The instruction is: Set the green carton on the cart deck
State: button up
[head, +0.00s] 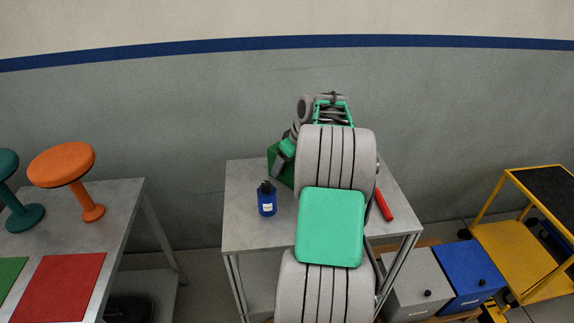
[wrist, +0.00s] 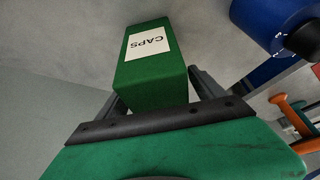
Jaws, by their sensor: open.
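The green carton (head: 273,153) is on the grey table, partly hidden behind my arm. In the wrist view, the carton (wrist: 150,82) has a white label reading CAPS. My gripper (head: 279,165) is open at the carton. In the wrist view, the two dark fingers of my gripper (wrist: 160,94) are on either side of the carton's near end; I cannot tell whether they touch it. The yellow cart (head: 508,245) stands at the far right, with a black upper surface (head: 548,186) and a yellow lower shelf.
A blue bottle (head: 267,200) stands on the grey table (head: 245,235), left of my arm. A red object (head: 384,205) lies on the right side. Grey (head: 420,285) and blue (head: 467,275) boxes sit between table and cart. Another table with stools (head: 62,165) is left.

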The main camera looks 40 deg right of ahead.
jog(key=shift+c, duration=0.6)
jog(key=shift+r, duration=0.1)
grip_shut()
